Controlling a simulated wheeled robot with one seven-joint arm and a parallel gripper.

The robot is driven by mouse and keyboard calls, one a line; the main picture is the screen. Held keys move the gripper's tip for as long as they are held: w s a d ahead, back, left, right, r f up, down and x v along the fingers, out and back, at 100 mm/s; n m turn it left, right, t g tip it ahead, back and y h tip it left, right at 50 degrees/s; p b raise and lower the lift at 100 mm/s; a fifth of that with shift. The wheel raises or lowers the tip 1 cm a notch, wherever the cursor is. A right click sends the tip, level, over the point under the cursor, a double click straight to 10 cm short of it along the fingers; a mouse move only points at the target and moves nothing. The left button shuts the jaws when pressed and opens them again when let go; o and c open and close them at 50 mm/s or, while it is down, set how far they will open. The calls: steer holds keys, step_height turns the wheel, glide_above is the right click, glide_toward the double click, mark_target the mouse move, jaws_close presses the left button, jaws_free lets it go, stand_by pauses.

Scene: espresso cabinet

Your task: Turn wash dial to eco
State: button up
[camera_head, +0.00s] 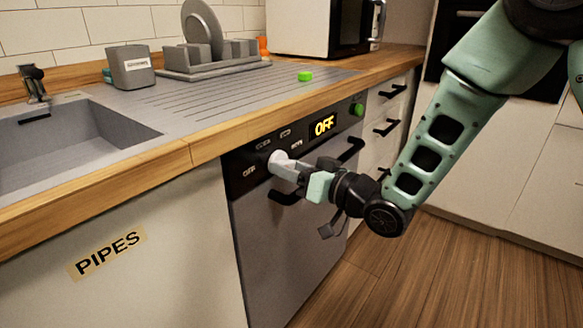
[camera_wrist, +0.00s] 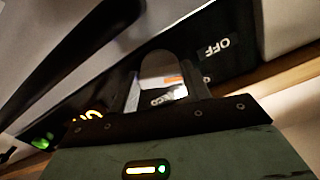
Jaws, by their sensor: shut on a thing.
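The dishwasher's dark control panel (camera_head: 250,148) carries a pale round wash dial (camera_head: 277,158) on its left part. Small mode labels surround the dial; one, reading OFF, shows in the wrist view. The lit display (camera_head: 323,125) reads OFF in yellow. My gripper (camera_head: 288,168) is at the dial, shut on it, and hides part of it. In the wrist view my gripper (camera_wrist: 163,90) has its fingers on both sides of the dial, with part of an ECO label visible between them. The dial's pointer position cannot be made out.
A green button (camera_head: 357,109) sits right of the display. The dark door handle (camera_head: 350,150) runs below the panel, close to my gripper. The wooden counter edge (camera_head: 210,145) is just above. A sink (camera_head: 75,140) is left; drawers are right.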

steer(key=m+p, duration=0.3)
steer(key=m, duration=0.1)
steer(key=shift+d+r+m, duration=0.1)
steer(key=shift+r+m, duration=0.05)
steer(key=shift+m, duration=0.25)
steer(key=m+p, duration=0.3)
steer(key=m, duration=0.2)
steer(key=shift+m, duration=0.3)
steer(key=m+p, duration=0.3)
steer(key=m, duration=0.1)
steer(key=m+p, duration=0.2)
steer(key=m, duration=0.2)
steer(key=shift+m, duration=0.3)
steer(key=o, duration=1)
